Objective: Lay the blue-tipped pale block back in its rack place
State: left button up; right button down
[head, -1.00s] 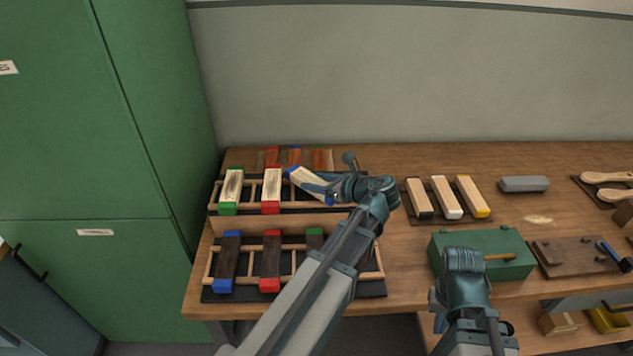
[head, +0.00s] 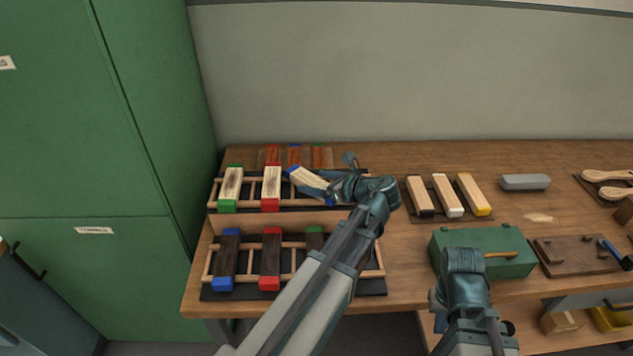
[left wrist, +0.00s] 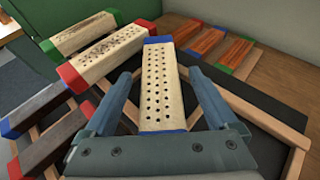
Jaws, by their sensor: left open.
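In the left wrist view the block (left wrist: 161,88) shows rows of dark holes and a blue band at each end. My left gripper (left wrist: 160,77) is open, one finger on each side of the block. In the head view my left gripper (head: 332,187) is over the block's near right end. Whether the block rests fully on both rails cannot be told. My right gripper (head: 461,288) is low at the front, its fingers unclear.
The upper rack also holds a green-tipped pale block (head: 231,189) and a red-tipped one (head: 271,189). Dark blocks lie on the lower rack (head: 340,287). A green box (head: 481,250) and a tray of pale blocks (head: 436,220) stand to the right.

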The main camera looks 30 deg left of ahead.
pick_arm(q)
jog(key=p+v, duration=0.5)
jog(key=v, duration=0.8)
jog(key=shift+s+d, duration=0.15)
jog(key=shift+d, duration=0.2)
jog(key=shift+r, duration=0.15)
